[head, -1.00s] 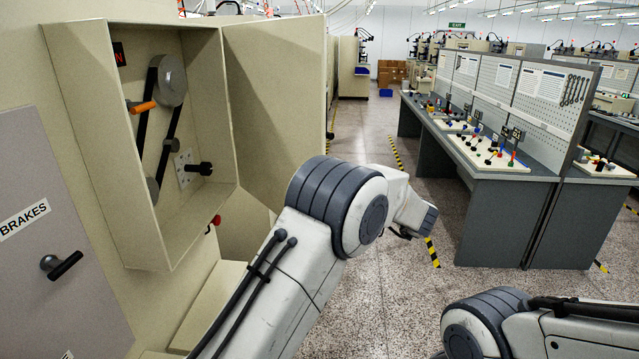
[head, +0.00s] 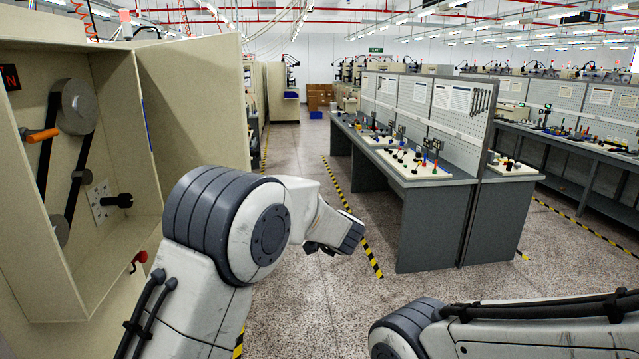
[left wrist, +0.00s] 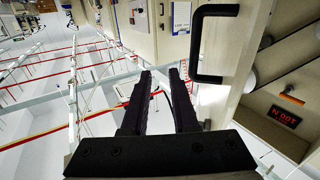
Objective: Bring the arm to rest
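My left arm reaches in from the lower left in the head view, bent at a grey-banded joint. Its gripper (head: 340,240) hangs over the open floor, in front of and to the right of the opened cabinet. In the left wrist view the two black fingers (left wrist: 160,78) stand apart with nothing between them, so it is open and empty. My right arm crosses the lower right corner of the head view; its gripper is out of frame.
The open cabinet (head: 140,240) at left holds belts, pulleys, an orange handle (head: 42,135) and a black knob (head: 118,201). Its door (head: 195,100) stands open. A black door handle (left wrist: 196,45) shows in the wrist view. A grey workbench (head: 430,225) stands right. Speckled floor lies clear between.

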